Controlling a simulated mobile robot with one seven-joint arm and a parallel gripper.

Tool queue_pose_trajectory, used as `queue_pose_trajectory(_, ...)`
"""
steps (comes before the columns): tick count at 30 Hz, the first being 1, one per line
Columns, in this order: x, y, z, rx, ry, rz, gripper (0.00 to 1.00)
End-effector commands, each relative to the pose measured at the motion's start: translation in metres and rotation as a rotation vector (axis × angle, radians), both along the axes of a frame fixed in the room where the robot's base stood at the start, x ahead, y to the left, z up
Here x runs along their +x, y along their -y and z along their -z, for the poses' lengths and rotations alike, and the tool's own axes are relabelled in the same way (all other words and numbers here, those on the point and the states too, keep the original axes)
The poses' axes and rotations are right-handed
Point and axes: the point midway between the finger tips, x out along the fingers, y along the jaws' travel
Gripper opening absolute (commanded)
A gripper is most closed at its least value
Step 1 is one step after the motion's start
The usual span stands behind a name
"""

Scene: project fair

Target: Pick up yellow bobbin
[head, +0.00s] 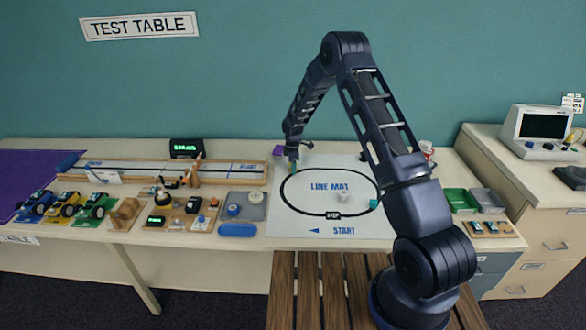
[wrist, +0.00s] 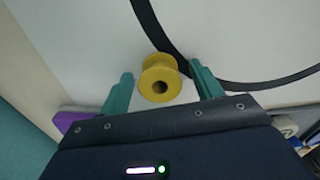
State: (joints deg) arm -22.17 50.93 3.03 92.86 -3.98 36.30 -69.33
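The yellow bobbin (wrist: 160,78) is on the white line mat (wrist: 235,30), beside its black line. In the wrist view it lies between the two teal fingers of my gripper (wrist: 161,70), with a gap on each side. My gripper is open and holds nothing. In the head view my gripper (head: 293,164) points down at the upper left of the line mat (head: 330,230). The bobbin cannot be made out there.
A purple item (head: 278,150) is close to my gripper, at the mat's upper left corner. A small pale object (head: 343,197) is on the mat. A wooden track (head: 225,173) and several toy cars are left. A green tray (head: 460,201) is right.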

Motion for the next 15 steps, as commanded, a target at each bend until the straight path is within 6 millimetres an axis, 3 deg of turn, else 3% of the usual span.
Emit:
queue_pose_trajectory(1,0.0000,0.0001,0.0000,0.000,0.000,0.000,0.55)
queue_pose_trajectory(7,0.0000,0.0001,-0.0001,0.000,0.000,0.000,0.18)
queue_pose_trajectory(15,0.0001,0.0001,-0.0012,0.000,0.000,0.000,0.18)
